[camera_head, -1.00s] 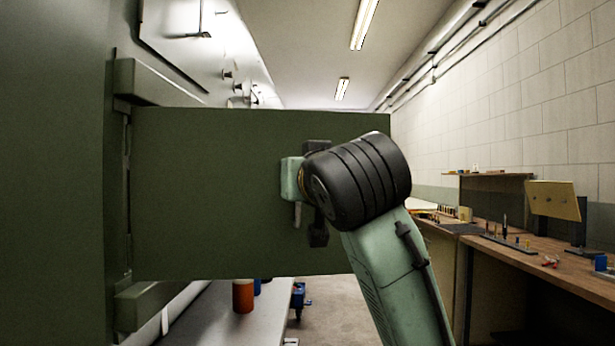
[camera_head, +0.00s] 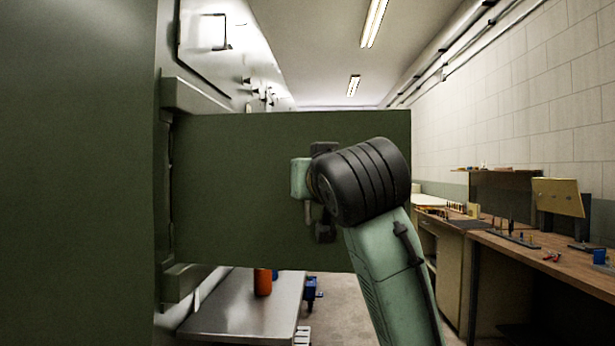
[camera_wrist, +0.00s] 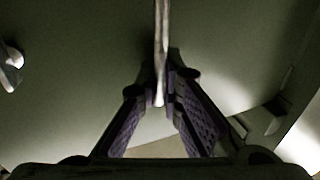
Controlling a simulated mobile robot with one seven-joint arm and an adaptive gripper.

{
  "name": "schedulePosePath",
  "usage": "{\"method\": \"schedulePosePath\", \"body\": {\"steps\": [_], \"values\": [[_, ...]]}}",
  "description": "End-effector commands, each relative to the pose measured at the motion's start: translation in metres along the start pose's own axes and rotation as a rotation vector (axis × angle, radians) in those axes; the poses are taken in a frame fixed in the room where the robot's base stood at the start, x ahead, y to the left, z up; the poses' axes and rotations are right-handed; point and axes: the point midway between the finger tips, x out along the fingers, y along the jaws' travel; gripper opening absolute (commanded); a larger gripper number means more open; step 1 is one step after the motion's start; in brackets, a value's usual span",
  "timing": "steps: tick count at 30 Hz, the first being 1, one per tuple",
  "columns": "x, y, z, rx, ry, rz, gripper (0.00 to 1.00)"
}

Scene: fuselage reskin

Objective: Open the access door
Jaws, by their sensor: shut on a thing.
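The access door (camera_head: 240,190) is a flat green panel hinged at its left side to the fuselage. It stands swung out from the fuselage wall, facing me.
A grey bench (camera_head: 245,305) with an orange can (camera_head: 263,282) stands below the door. A wooden workbench (camera_head: 500,240) with tools runs along the right wall.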

Motion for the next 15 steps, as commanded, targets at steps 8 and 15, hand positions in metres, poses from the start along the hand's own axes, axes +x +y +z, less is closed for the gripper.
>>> {"method": "schedulePosePath", "body": {"steps": [8, 15], "values": [[-0.0004, 0.0032, 0.0001, 0.001, 0.000, 0.007, 0.00], [-0.0003, 0.0030, 0.0001, 0.001, 0.000, 0.006, 0.15]]}}
